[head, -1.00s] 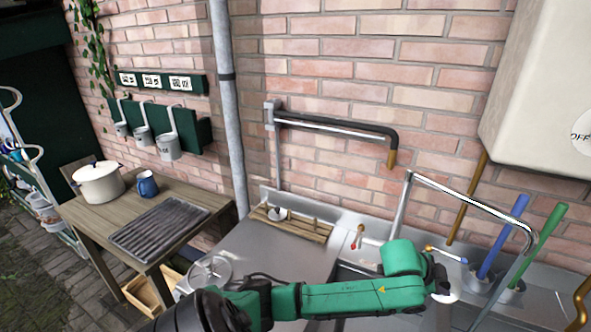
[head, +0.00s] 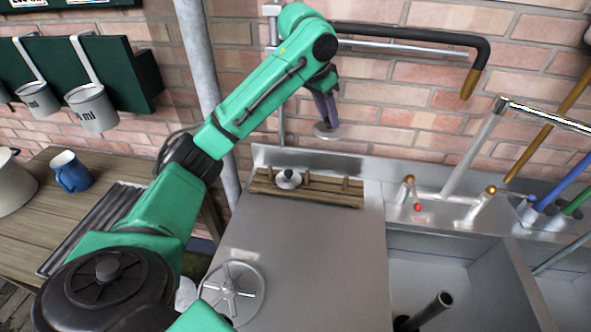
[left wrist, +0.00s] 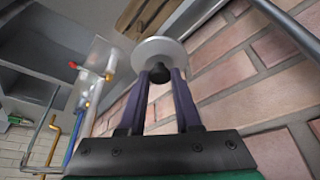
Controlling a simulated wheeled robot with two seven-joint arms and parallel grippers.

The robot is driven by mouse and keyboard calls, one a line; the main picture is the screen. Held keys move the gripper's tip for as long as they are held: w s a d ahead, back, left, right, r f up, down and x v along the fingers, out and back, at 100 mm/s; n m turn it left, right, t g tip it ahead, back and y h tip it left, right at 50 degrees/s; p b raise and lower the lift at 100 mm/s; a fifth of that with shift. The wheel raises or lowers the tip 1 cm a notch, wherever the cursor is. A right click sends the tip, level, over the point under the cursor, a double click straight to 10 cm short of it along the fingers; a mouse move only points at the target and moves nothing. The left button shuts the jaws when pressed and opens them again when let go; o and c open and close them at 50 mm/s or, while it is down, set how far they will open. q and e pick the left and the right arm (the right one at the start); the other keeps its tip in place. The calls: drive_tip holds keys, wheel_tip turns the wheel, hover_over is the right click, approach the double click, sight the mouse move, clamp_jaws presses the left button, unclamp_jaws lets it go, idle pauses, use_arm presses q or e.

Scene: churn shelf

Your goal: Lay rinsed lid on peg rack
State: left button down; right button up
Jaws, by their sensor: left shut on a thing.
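My left gripper (head: 325,100) is shut on the dark knob of a round grey lid (head: 327,130). In the left wrist view the lid (left wrist: 160,50) sits just beyond the two purple fingers (left wrist: 160,78), its knob between them. In the head view the lid hangs in front of the brick wall, above and slightly right of the wooden peg rack (head: 330,197), apart from it. The rack lies at the counter's back edge, with short upright pegs and a small grey lid-like piece (head: 288,179) at its left part. Part of the rack also shows in the left wrist view (left wrist: 140,18).
A round metal disc (head: 233,292) lies at the counter's front left. The sink (head: 420,262) and taps (head: 410,190) are at right. A pipe with a dark spout (head: 430,38) runs along the wall behind my arm. The middle of the steel counter (head: 310,250) is clear.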

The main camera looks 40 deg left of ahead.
use_arm(q)
drive_tip(key=f, duration=0.6)
drive_tip(key=f+p, duration=0.1)
drive_tip(key=f, duration=0.5)
drive_tip(key=d+f, duration=0.1)
drive_tip(key=f, duration=0.5)
drive_tip(key=shift+d+f, duration=0.1)
drive_tip(key=shift+f, duration=0.25)
use_arm(e)
drive_tip(key=shift+d+r, duration=0.25)
drive_tip(key=shift+r, duration=0.3)
use_arm(q)
drive_tip(key=c, duration=0.6)
unclamp_jaws()
use_arm(e)
drive_tip(key=shift+d, duration=0.3)
use_arm(q)
drive_tip(key=v, duration=1.2)
drive_tip(key=shift+b, duration=0.35)
use_arm(e)
drive_tip(key=shift+f, duration=0.45)
drive_tip(key=shift+s+a, duration=0.1)
